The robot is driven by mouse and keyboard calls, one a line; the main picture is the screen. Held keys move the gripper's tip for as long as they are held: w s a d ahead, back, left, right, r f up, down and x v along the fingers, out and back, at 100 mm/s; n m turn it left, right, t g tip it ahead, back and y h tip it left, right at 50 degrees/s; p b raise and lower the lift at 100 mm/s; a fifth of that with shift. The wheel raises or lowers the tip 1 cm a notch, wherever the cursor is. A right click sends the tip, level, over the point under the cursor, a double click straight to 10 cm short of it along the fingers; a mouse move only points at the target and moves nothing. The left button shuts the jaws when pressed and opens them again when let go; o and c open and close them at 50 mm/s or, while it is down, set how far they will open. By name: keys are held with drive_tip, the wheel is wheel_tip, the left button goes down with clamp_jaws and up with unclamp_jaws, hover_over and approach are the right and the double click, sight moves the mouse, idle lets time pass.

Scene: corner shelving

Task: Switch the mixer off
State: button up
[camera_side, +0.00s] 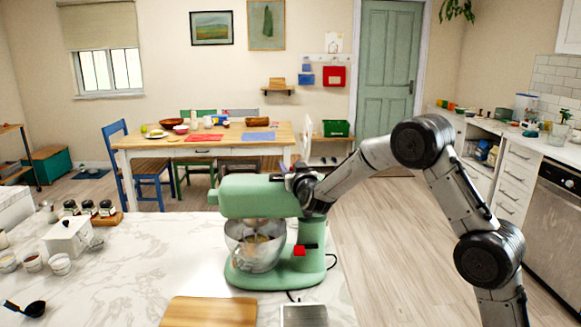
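The green stand mixer (250,196) stands on the marble counter, its head level above a steel bowl (243,250) with something yellowish in it. A small red piece (299,250) shows low on the mixer's column, with a black part beside it; it looks like a switch, but its position is too small to tell. My gripper (297,182) is at the rear right end of the mixer's head, above the red piece. It overlaps the head in the picture, and I cannot tell whether it touches. Its fingers are too small and dark to tell open from shut.
A wooden board (210,311) and a grey metal item (304,315) lie in front of the mixer. A black cable runs by its base. White canisters, jars and a black ladle (27,308) are at the left. The marble between is clear.

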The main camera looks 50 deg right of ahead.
drive_tip(key=shift+s+a, duration=0.1)
drive_tip(key=v, duration=1.3)
drive_tip(key=shift+s, duration=0.25)
drive_tip(key=shift+a, duration=0.15)
